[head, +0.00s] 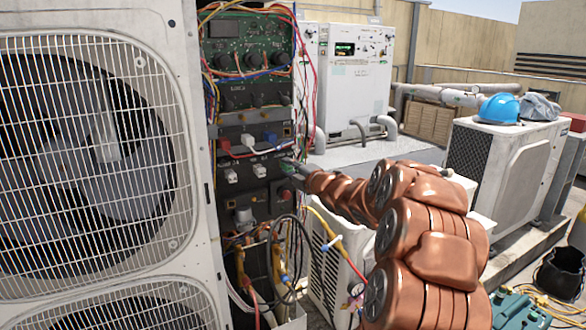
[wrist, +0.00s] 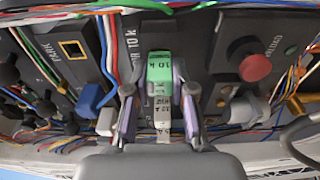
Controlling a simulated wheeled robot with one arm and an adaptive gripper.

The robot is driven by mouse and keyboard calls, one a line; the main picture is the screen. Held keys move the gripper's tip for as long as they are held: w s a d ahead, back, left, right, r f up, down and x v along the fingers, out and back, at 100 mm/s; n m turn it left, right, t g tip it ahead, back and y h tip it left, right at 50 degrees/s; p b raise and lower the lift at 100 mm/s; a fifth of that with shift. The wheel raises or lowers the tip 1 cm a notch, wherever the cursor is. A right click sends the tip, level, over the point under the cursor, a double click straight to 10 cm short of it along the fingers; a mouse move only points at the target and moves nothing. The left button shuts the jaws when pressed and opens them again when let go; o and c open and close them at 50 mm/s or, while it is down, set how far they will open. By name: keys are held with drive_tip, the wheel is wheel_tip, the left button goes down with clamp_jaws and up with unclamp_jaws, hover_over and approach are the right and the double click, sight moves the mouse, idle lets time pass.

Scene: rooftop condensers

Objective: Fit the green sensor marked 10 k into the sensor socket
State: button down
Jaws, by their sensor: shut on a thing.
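The green sensor (wrist: 160,68) marked 10 k is between the fingertips of my gripper (wrist: 159,95) in the wrist view, with a pale grey body below its green end. The fingers close on it from both sides. It is in front of the dark panel (wrist: 212,50), beside a printed 10 k label. No open sensor socket shows clearly around it, and I cannot tell whether the sensor is seated or just in front of the panel. In the head view my gripper (head: 290,163) reaches the panel's right edge; the sensor cannot be made out there.
A blue plug (wrist: 95,98) and a white plug (wrist: 106,121) are left of my gripper. A yellow-rimmed port (wrist: 72,49) marked TANK is farther left. A red button (wrist: 258,68) is right. Loose wires (head: 300,45) hang around the panel; a fan grille (head: 95,150) stands left.

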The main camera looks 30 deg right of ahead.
drive_tip(key=shift+w, duration=0.15)
drive_tip(key=c, duration=0.9)
unclamp_jaws()
drive_tip(key=s, duration=1.2)
drive_tip(key=shift+d, duration=0.4)
